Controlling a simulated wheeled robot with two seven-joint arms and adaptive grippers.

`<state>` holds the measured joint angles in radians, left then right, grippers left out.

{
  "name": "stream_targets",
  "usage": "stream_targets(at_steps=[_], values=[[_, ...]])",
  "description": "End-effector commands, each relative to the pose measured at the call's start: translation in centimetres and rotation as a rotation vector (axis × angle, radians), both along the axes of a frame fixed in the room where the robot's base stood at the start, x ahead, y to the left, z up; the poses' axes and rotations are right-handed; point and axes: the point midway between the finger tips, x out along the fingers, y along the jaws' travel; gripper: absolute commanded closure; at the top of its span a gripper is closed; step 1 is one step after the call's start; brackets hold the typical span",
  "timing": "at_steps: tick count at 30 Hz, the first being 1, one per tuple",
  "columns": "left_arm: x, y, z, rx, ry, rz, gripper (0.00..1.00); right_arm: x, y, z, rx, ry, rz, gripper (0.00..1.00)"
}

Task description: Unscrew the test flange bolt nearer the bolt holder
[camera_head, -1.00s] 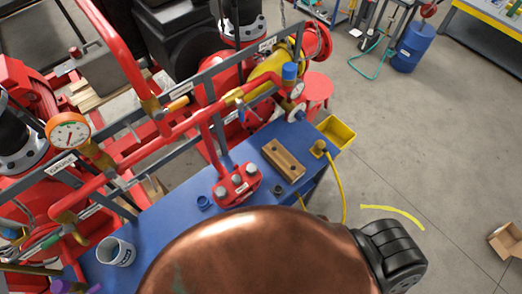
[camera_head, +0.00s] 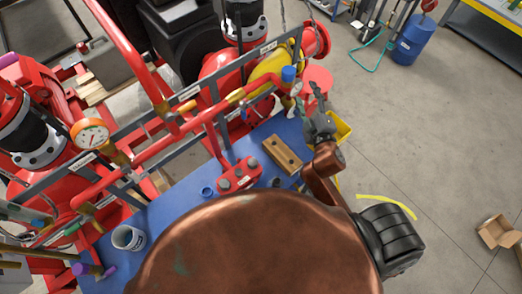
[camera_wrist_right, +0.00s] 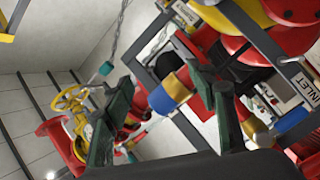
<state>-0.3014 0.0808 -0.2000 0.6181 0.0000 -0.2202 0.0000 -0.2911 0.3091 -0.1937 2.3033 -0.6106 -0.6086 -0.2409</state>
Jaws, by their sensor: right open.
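The red test flange (camera_head: 238,177) sits on the blue bench top with several grey bolt heads on it. The bolt nearer the holder (camera_head: 252,163) is at its upper right end. The bolt holder is a wooden block (camera_head: 283,155) with two dark holes, just right of the flange. My right gripper (camera_head: 317,105) is above the bench's right end, beyond the holder and apart from both. In the right wrist view its two dark green fingers (camera_wrist_right: 160,112) are spread, with nothing held between them. My left gripper is not in view.
Red pipes and a grey frame with a gauge (camera_head: 90,134) stand behind the bench. A yellow bin (camera_head: 341,128) is at the bench's right end, close by my right gripper. A cup (camera_head: 128,238) stands at the left. Floor on the right is mostly clear.

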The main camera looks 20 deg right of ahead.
Motion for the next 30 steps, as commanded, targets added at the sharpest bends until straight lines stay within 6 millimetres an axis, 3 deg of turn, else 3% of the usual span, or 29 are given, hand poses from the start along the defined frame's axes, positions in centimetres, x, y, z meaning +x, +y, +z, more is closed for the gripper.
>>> stream_targets(at_steps=[1,3,6,9,11,12,15,19,22,24,28,29,30], values=[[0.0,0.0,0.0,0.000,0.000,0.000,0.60,1.1,2.1,2.9,-0.107,-0.086,0.067,0.48],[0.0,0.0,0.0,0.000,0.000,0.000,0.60,2.0,5.5,6.5,-0.266,-0.205,0.164,0.48],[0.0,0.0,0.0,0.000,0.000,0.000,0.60,2.0,11.6,10.7,-0.510,-0.375,0.316,0.48],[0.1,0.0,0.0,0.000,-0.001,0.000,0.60,0.7,18.9,12.7,-0.798,-0.549,0.496,0.48],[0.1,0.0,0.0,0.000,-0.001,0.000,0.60,-0.6,23.1,12.4,-0.977,-0.645,0.613,0.48],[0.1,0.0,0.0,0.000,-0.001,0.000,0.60,-1.5,25.7,11.6,-1.097,-0.701,0.694,0.48],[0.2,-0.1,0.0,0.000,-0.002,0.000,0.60,-4.0,30.7,7.5,-1.397,-0.824,0.910,0.48],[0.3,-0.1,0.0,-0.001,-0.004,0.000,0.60,-6.4,33.0,-0.7,-1.772,-0.918,1.224,0.48],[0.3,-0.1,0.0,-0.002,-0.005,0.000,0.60,-7.2,31.1,-7.2,-2.022,-0.924,1.482,0.48],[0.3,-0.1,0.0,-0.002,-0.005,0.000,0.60,-7.3,28.6,-10.8,-2.160,-0.897,1.656,0.48],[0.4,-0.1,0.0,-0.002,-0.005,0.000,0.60,-7.1,23.6,-15.0,-2.320,-0.808,1.921,0.48],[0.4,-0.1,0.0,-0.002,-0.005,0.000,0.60,-7.0,22.6,-15.5,2.318,0.779,-1.946,0.48],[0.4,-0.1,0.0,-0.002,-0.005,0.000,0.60,-7.0,21.5,-16.1,2.276,0.736,-1.944,0.48]])
